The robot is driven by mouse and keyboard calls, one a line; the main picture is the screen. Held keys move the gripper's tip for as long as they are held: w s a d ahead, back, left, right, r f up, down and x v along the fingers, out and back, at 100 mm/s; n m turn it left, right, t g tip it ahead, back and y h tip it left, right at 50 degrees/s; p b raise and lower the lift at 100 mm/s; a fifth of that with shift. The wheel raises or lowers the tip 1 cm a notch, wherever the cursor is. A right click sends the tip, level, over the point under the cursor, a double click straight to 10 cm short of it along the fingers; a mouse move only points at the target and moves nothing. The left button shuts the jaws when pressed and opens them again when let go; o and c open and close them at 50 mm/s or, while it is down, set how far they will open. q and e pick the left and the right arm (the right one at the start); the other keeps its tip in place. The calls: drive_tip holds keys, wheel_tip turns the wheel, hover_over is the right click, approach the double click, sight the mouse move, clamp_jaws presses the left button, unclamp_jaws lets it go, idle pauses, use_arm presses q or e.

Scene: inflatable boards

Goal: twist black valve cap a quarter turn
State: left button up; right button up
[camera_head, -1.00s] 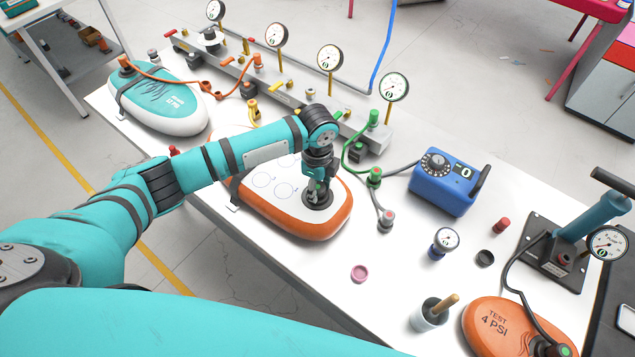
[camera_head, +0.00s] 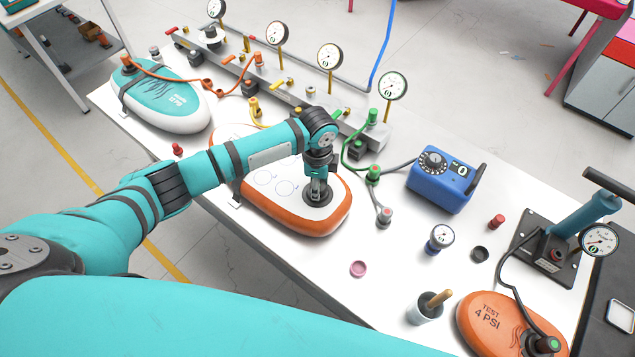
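The white and orange inflatable board (camera_head: 268,213) lies on the white table with a round black valve (camera_head: 330,199) near its right end. My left gripper (camera_head: 318,198) points straight down onto this valve, with its dark fingertips at the valve's centre. The fingers cover the middle of the valve, so any cap there is hidden and I cannot tell whether they are closed on it. A loose black ring-shaped cap (camera_head: 480,254) lies on the table at the right, apart from the gripper. My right gripper is not in view.
A gauge manifold (camera_head: 290,97) runs along the back. A blue box (camera_head: 440,181), a pink cap (camera_head: 358,269), a red cap (camera_head: 496,221), a small gauge (camera_head: 440,237), a cup (camera_head: 428,308) and an orange test board (camera_head: 490,325) stand to the right. A teal board (camera_head: 170,97) lies left.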

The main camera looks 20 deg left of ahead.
use_arm(q)
drive_tip(key=shift+r+n+p, duration=0.1)
drive_tip(key=shift+n+p, duration=0.9)
drive_tip(key=shift+n, duration=1.2)
drive_tip(key=shift+n, duration=0.4)
drive_tip(key=n, duration=0.4)
drive_tip(key=shift+r, duration=1.7)
